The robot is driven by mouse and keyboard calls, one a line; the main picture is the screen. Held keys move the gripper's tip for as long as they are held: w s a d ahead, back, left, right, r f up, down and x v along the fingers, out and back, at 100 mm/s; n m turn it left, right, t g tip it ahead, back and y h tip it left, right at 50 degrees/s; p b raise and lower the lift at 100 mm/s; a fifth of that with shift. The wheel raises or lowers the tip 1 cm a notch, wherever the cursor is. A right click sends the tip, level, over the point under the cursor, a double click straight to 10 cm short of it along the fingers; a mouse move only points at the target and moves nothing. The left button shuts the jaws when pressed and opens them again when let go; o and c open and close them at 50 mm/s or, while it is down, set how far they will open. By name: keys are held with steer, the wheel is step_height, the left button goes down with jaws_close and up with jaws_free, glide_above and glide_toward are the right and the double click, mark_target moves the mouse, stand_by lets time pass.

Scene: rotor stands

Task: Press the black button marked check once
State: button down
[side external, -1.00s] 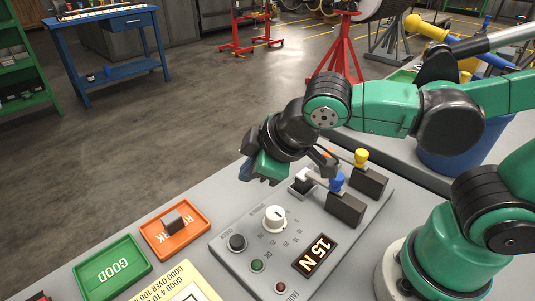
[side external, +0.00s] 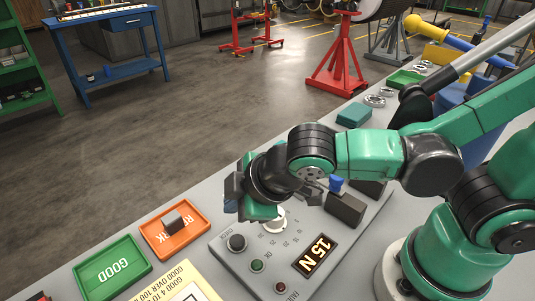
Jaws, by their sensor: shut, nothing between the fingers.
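The black check button (side external: 237,242) sits at the left corner of the grey control panel (side external: 228,263), with small lettering beside it. My gripper (side external: 243,212) is shut and empty, above the panel and a little up from the button in the picture. Its fingers point down and left. The white dial (side external: 276,224) is partly hidden behind my gripper. The display (side external: 315,256) reads 15 N. A green lamp (side external: 257,266) and a red lamp (side external: 280,287) sit near the panel's front edge. I cannot tell the exact height of the fingertips over the panel.
A green GOOD tray (side external: 142,262) and an orange tray (side external: 203,228) holding a grey block (side external: 174,220) lie left of the panel. A dark block with a blue knob (side external: 336,184) stands on the panel's right side. A yellow card (side external: 170,284) lies in front.

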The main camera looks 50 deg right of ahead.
mark_target(239, 241)
steer(key=shift+f, duration=2.8)
steer(key=shift+r, duration=0.1)
steer(key=shift+r, duration=2.4)
steer(key=d+r+m+h, duration=0.1)
steer(key=d+r+m, duration=0.3)
steer(key=d+m, duration=0.7)
steer(key=d, duration=0.3)
